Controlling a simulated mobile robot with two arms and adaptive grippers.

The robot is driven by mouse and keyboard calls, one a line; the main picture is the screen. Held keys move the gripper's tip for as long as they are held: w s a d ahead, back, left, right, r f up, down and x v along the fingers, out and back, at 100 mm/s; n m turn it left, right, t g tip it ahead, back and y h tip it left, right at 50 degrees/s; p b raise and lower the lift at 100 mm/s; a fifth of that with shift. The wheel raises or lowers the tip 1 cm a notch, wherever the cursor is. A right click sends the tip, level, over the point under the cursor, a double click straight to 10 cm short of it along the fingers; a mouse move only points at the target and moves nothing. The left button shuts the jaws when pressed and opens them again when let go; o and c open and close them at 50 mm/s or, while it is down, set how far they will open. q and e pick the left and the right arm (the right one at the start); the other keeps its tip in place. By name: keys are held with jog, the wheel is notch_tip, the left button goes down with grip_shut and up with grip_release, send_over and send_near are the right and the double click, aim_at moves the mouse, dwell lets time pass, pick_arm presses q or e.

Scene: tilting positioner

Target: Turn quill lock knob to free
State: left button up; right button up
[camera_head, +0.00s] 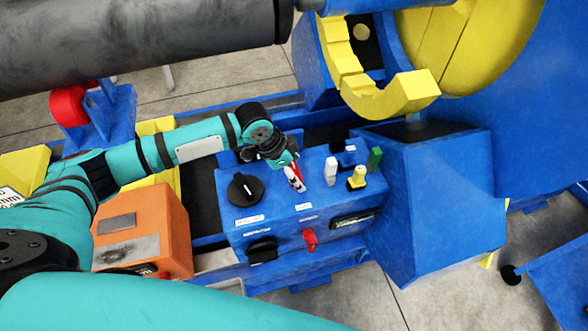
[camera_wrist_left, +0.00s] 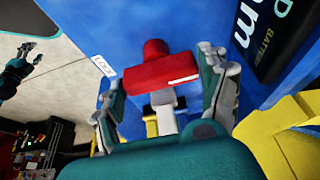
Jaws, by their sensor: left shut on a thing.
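The blue control box (camera_head: 300,222) stands in the middle of the head view. My left gripper (camera_head: 292,168) is over its top face, shut on a red knob with a white stripe (camera_head: 295,182). In the left wrist view the red knob (camera_wrist_left: 160,72) is a T-shaped bar with a white line, between the two fingers of my left gripper (camera_wrist_left: 163,95). A small label reading LOCK (camera_wrist_left: 103,67) is left of the knob. The knob's base is partly hidden. A teal and black gripper, seemingly my right one (camera_wrist_left: 30,56), shows small at the left edge.
A black rotary knob (camera_head: 244,188), a white peg (camera_head: 330,171), a yellow knob (camera_head: 357,178) and a green one (camera_head: 375,158) stand close by. The front face has a red knob (camera_head: 310,240) and a black knob (camera_head: 262,250). An orange box (camera_head: 150,230) is left.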

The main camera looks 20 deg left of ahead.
pick_arm(q)
jog(key=shift+c, duration=1.3)
jog(key=shift+r+p, duration=0.15)
jog(key=shift+p, duration=0.5)
jog(key=n+y+p, duration=0.1)
jog(key=n+p, duration=0.2)
jog(key=p, duration=0.1)
jog(key=n+t+y+p, duration=0.1)
jog(key=n+p, duration=0.2)
jog(key=p, duration=0.1)
jog(key=n+t+y+p, duration=0.1)
jog(key=n+p, duration=0.2)
jog(key=p, duration=0.2)
jog(key=shift+s+d+r, duration=0.15)
jog(key=shift+d, duration=0.15)
jog(key=n+y+p, duration=0.1)
jog(key=n+p, duration=0.1)
jog(key=n, duration=0.2)
jog(key=shift+p, duration=0.35)
jog(key=shift+f+n+y+p, duration=0.2)
jog(key=shift+n+y+p, duration=0.3)
jog(key=shift+n, duration=0.7)
jog(key=shift+n+g+y, duration=0.4)
jog(key=shift+n+y, duration=0.1)
jog(key=shift+n, duration=0.7)
jog(key=o, duration=1.2)
jog(key=shift+c, duration=0.2)
